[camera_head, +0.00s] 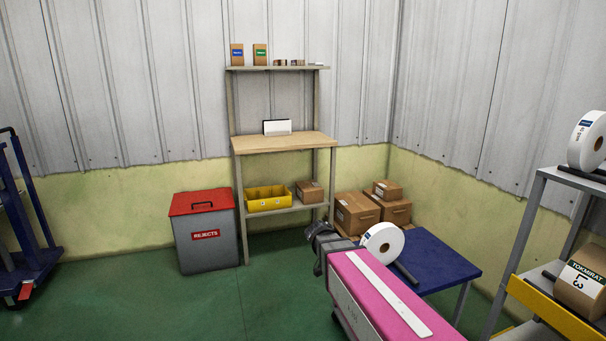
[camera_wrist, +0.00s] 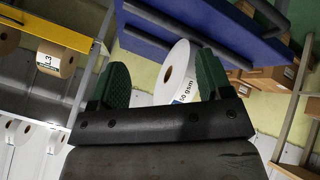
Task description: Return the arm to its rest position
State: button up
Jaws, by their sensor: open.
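My pink and grey arm reaches in from the bottom right of the head view. My gripper (camera_head: 322,238) is at its far end, left of the blue table (camera_head: 440,262). In the wrist view my gripper (camera_wrist: 160,82) has its two green-padded fingers spread wide, with nothing held. A white roll (camera_head: 384,243) with a brown core is at the blue table, beside a dark rod. The roll (camera_wrist: 180,68), labelled "50 gsm", shows between the fingers in the wrist view, beyond the gripper's body, which hides its lower part. The exact gap to the roll cannot be told.
A grey rejects bin (camera_head: 205,245), a wooden shelf unit (camera_head: 284,145) and cartons (camera_head: 357,213) stand along the wall.

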jog(key=s+d+f+n+g+y, duration=0.1)
jog(key=s+d+f+n+y, duration=0.2)
jog(key=s+f+n+y, duration=0.4)
jog(key=s, duration=0.3)
jog(key=shift+s+d+n+y, duration=0.15)
jog(key=shift+s+n+y, duration=0.2)
jog(key=shift+n+y, duration=0.05)
